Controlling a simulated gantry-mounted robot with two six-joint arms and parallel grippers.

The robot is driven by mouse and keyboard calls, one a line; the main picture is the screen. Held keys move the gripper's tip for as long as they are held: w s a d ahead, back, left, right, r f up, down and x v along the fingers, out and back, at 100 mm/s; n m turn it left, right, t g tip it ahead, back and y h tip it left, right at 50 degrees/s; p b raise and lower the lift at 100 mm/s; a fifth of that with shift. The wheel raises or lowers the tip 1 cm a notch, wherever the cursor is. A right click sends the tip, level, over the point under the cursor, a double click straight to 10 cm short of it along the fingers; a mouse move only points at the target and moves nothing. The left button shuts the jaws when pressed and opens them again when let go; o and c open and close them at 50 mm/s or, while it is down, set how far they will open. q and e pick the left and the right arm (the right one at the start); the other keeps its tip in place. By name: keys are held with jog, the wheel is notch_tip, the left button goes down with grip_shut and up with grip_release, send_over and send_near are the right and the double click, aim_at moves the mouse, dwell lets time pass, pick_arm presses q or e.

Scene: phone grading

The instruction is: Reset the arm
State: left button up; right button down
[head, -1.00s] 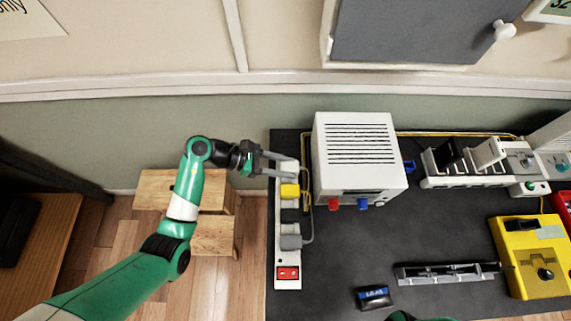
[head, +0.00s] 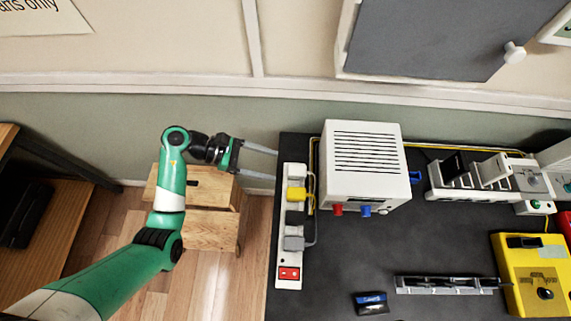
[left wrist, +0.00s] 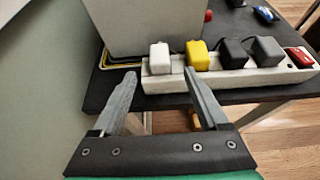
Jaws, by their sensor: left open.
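My left gripper (head: 262,161) is open and empty, left of the white power strip (head: 289,256) at the left edge of the dark table. In the left wrist view its two fingers (left wrist: 158,88) are spread apart, with the power strip (left wrist: 222,78) just beyond them. A yellow plug (left wrist: 197,54) and a white plug (left wrist: 159,58) sit in the strip beyond the fingers, with nothing between the fingers. The yellow plug also shows in the head view (head: 296,194). My right gripper is not in view.
A white power supply box (head: 362,165) stands right of the strip. A wooden stool (head: 212,224) is on the floor below my left arm. A phone rack (head: 480,180), a yellow box (head: 535,270) and a metal tray (head: 445,285) are on the table's right part.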

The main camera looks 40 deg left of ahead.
pick_arm(q)
jog(key=v, duration=0.3)
jog(key=shift+s+a+r, duration=0.1)
jog(key=shift+s+a, duration=0.1)
jog(key=shift+a, duration=0.05)
jog(key=shift+d, duration=0.1)
